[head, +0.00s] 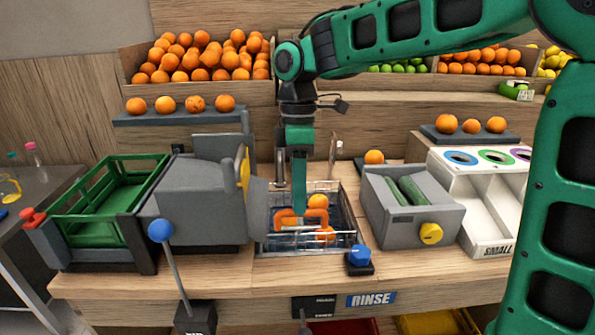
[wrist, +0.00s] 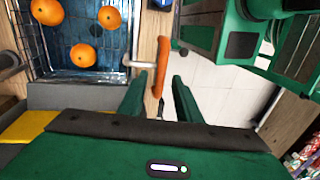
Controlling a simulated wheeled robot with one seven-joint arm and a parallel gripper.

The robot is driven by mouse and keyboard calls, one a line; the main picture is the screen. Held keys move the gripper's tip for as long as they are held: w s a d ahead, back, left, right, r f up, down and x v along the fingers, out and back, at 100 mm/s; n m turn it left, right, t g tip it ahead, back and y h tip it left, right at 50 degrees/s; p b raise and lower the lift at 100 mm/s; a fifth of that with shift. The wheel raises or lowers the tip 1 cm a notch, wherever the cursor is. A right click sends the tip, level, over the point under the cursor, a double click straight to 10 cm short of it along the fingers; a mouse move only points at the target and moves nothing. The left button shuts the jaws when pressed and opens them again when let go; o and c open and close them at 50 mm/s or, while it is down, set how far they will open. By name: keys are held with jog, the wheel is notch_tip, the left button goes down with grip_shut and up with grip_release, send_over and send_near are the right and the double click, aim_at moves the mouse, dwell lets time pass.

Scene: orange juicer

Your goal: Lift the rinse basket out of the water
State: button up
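The rinse basket (head: 345,240) is a wire basket sitting in the blue-lined water basin in the head view. It also shows at the upper left of the wrist view (wrist: 38,45), with three oranges (wrist: 83,55) in it. Its orange handle (head: 290,216) is partly hidden by my gripper in the head view. My gripper (head: 299,212) points down over the basin at the handle. In the wrist view, the orange handle bar (wrist: 161,65) lies between the two green fingers (wrist: 158,85). The fingers are apart, with gaps beside the bar; contact is not visible.
A grey juicer machine (head: 195,190) stands close left of the basin, with a green crate (head: 125,192) beyond it. A grey box with a yellow knob (head: 431,233) is to the right, beside a white sorting bin (head: 480,200). A blue knob (head: 359,255) sits at the basin's front right.

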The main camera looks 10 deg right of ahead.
notch_tip(320, 180, up, 9)
jog(key=w, duration=0.2)
jog(key=shift+d, duration=0.15)
dwell(0.4)
jog(key=shift+r, duration=0.15)
jog(key=s+d+f+m, duration=0.6)
jog(key=s+d+m, duration=0.1)
jog(key=d, duration=0.3)
jog(key=s+d+f+m+t, duration=0.1)
jog(key=s+d+f+m, duration=0.5)
jog(key=s+d+m, duration=0.2)
jog(key=s+d+f+m+t, duration=0.1)
jog(key=s+d+f+m, duration=0.4)
jog(key=s+d+m, duration=0.3)
jog(key=s+d, duration=0.1)
jog(key=d, duration=0.3)
jog(key=shift+s+d+f, duration=0.15)
jog(key=shift+s+f, duration=0.2)
jog(key=shift+f, duration=0.05)
